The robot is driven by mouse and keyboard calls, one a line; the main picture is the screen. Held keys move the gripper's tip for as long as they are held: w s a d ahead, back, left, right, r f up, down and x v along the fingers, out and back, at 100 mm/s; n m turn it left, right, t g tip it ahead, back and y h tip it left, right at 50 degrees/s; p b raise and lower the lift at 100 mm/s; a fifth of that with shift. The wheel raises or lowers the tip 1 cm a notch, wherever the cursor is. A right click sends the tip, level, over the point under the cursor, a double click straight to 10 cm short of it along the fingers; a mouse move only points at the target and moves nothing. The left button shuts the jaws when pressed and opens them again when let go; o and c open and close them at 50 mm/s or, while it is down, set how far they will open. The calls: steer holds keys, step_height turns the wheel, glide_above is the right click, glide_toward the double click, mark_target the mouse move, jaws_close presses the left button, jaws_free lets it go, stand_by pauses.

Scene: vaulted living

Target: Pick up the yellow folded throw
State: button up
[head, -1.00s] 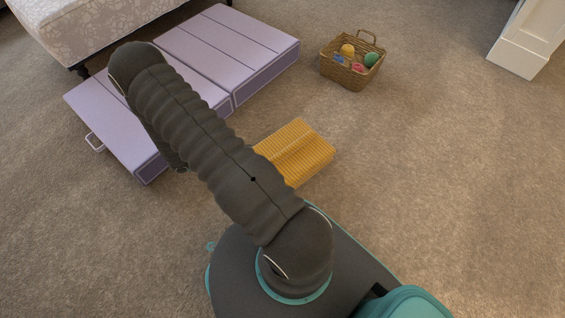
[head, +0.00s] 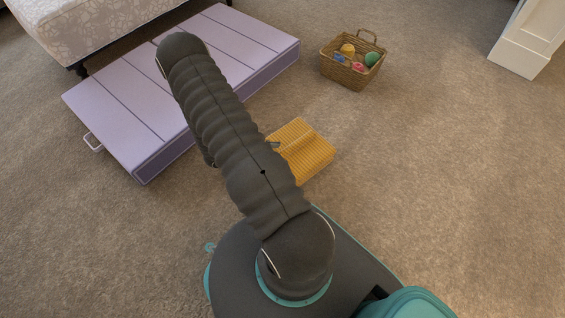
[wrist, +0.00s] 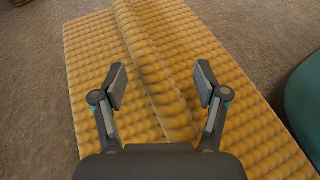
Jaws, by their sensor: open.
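The yellow folded throw (head: 303,150) lies on the carpet in front of my base, partly hidden behind my arm in the head view. In the wrist view the throw (wrist: 92,62) fills most of the picture, with a raised ridge or fold running lengthwise between my fingers. My gripper (wrist: 161,88) is open above the throw, one finger on each side of the ridge. I cannot tell whether the fingertips touch the fabric. In the head view a fingertip shows at the throw's left edge; the rest of the gripper is hidden behind my arm.
A low lilac slatted box (head: 122,115) with a handle lies left of the throw, beside an upholstered piece (head: 85,25). A wicker basket (head: 345,72) of colourful balls stands beyond the throw. A white post base (head: 525,50) is at upper right. Carpet to the right is clear.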

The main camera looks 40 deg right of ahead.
jaws_close()
steer(key=shift+r, duration=0.15)
stand_by(0.4)
